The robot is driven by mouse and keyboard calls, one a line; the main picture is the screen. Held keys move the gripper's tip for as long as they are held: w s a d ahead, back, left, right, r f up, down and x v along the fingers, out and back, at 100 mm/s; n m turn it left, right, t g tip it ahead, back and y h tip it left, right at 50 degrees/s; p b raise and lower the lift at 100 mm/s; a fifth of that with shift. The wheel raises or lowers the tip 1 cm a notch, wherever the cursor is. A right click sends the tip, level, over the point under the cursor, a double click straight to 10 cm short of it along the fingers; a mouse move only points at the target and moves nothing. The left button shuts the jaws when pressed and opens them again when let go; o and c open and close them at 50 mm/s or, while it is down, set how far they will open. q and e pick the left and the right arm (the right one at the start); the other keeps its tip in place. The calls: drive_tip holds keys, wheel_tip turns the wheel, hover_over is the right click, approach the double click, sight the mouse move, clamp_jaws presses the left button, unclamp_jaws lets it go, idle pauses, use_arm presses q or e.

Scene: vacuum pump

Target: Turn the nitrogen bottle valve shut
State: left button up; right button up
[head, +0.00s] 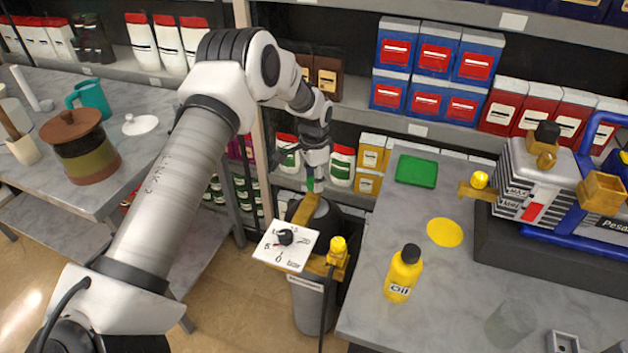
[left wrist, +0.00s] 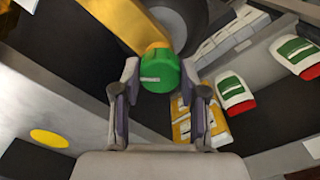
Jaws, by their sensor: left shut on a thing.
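The nitrogen bottle (head: 310,302) is a grey cylinder standing on the floor beside the right-hand table. A yellow valve body (head: 303,211) sits on its top, with a white pressure gauge dial (head: 284,248) in front. The green valve knob (left wrist: 160,73) shows clearly in the left wrist view, with a pale mark on its side. My left gripper (head: 310,178) reaches down to it from above and is shut on it, one finger on each side. In the head view only a sliver of green shows below the fingers. My right gripper is not in view.
The right table's edge is close to the bottle. On that table are an oil bottle (head: 403,274), a green pad (head: 416,171), a yellow disc (head: 444,232) and the pump (head: 530,185). Shelves with boxes stand behind. A dark hose hangs from the yellow fitting (head: 337,252).

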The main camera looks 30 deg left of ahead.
use_arm(q)
drive_tip(key=m, duration=0.4)
drive_tip(key=shift+f+m+b, duration=0.1)
drive_tip(key=shift+m+b, duration=0.2)
drive_tip(key=shift+b, duration=0.1)
drive_tip(key=m, duration=0.4)
drive_tip(key=shift+m+b, duration=0.3)
drive_tip(key=shift+m, duration=0.1)
drive_tip(key=o, duration=1.1)
drive_tip(key=shift+o, duration=0.2)
wheel_tip(320, 180, up, 12)
